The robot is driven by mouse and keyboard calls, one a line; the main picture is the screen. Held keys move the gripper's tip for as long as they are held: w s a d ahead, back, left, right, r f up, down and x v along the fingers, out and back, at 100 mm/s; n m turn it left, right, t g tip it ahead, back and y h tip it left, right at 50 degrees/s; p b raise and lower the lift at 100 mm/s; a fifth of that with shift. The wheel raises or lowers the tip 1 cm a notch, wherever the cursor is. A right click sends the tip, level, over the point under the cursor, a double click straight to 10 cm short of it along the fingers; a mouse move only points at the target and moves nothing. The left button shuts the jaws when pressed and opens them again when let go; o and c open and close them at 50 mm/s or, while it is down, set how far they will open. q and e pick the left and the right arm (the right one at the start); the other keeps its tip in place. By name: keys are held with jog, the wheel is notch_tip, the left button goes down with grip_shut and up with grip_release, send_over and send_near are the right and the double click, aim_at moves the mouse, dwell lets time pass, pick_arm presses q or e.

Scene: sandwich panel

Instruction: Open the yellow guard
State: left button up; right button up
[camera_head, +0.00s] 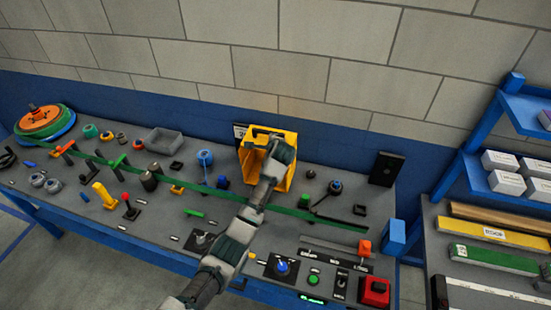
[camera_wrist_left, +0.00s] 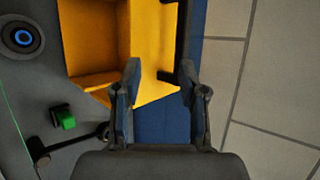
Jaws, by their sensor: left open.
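The yellow guard (camera_head: 248,160) is a box-like cover at the back of the bench, against the wall. It also fills the upper left of the left wrist view (camera_wrist_left: 95,38), where I see into its hollow side. A black handle bar (camera_wrist_left: 183,45) runs along its edge. My left gripper (camera_head: 279,147) is over the guard and hides part of it. In the left wrist view my left gripper (camera_wrist_left: 165,82) is open, with a yellow corner and blue wall seen between and beyond its fingers. The handle lies just ahead of the right-hand finger; contact cannot be told. My right gripper is out of view.
A green rail (camera_head: 180,180) crosses the bench below the guard. Several knobs and levers stand around, with a blue-ringed knob (camera_wrist_left: 22,37) and a green switch (camera_wrist_left: 67,118) near the guard. A red button box (camera_head: 375,291) is at front right. A blue shelf (camera_head: 480,165) stands right.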

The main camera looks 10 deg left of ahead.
pick_arm(q)
jog(key=s+d, duration=0.3)
jog(key=s, duration=0.4)
dwell(0.3)
